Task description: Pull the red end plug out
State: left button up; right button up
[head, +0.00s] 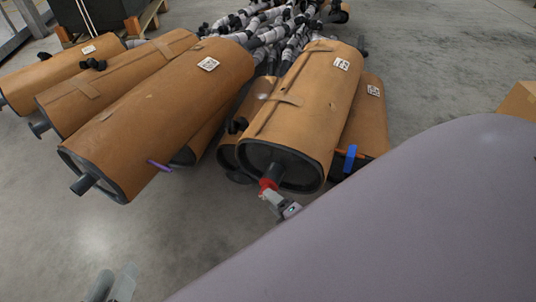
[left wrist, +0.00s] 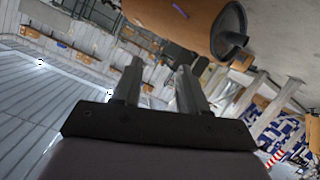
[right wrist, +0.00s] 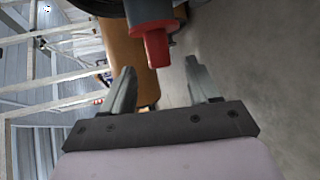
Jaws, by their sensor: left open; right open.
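The red end plug (head: 267,186) sits on the dark outlet pipe (head: 273,173) of a brown-wrapped muffler (head: 304,110) in the middle of the head view. In the right wrist view the plug (right wrist: 156,48) points down from the grey pipe (right wrist: 149,11), its end about level with the fingertips and between them in the picture. My right gripper (head: 278,202) is open and close to the plug; whether a finger touches it I cannot tell. My left gripper (head: 121,285) is open and empty, low at the left, apart from the mufflers; its fingers (left wrist: 160,66) show empty.
Several other brown mufflers lie to the left, including a large one (head: 165,110) with an open-looking dark pipe. Another muffler (head: 364,122) with a blue piece (head: 350,158) lies at right. Flexible pipes (head: 270,32) crowd the back. The grey floor (head: 60,215) at left is clear.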

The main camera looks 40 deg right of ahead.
aim_at(265, 183)
jog(key=b+x, duration=0.3)
jog(key=x, duration=0.2)
jog(key=shift+w+f, duration=0.2)
pick_arm(q)
jog(key=shift+s+a+f+m+t+y+b, duration=0.1)
jog(key=shift+s+a+m+t+y+b, duration=0.1)
jog(key=shift+a+m+t, duration=0.3)
jog(key=shift+s+a+f+m+t+y+b, duration=0.1)
jog(key=shift+a+t+y+b, duration=0.15)
jog(key=shift+a, duration=0.45)
pick_arm(e)
jog(key=shift+w, duration=0.7)
